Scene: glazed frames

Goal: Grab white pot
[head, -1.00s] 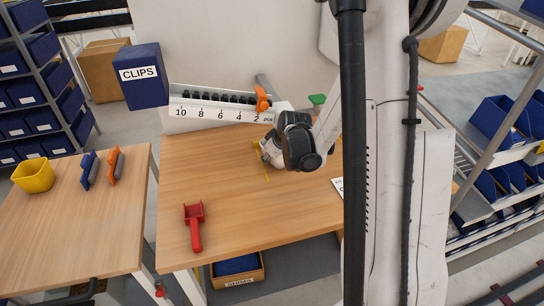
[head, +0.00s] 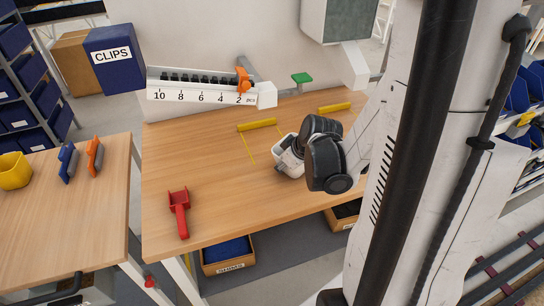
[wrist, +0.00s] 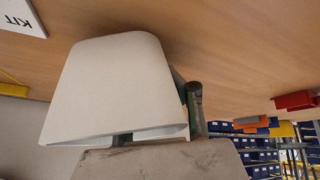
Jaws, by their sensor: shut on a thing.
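The white pot (wrist: 108,88) fills much of the wrist view, smooth and tapered, with the table behind it. My gripper (wrist: 158,128) is shut on it, with a dark finger against its right side. In the head view the pot (head: 281,145) shows only as a pale rim and side beside my gripper (head: 290,158). My wrist hides the rest of it. The pot is over the right part of the wooden table (head: 225,200); I cannot tell whether it touches the top.
Yellow bars (head: 257,125) lie near the pot. A red scoop (head: 179,212) lies at the table's front left. A white numbered rack (head: 200,88) with an orange slider stands at the back. A blue CLIPS box (head: 115,58) is at the back left. The table's middle is clear.

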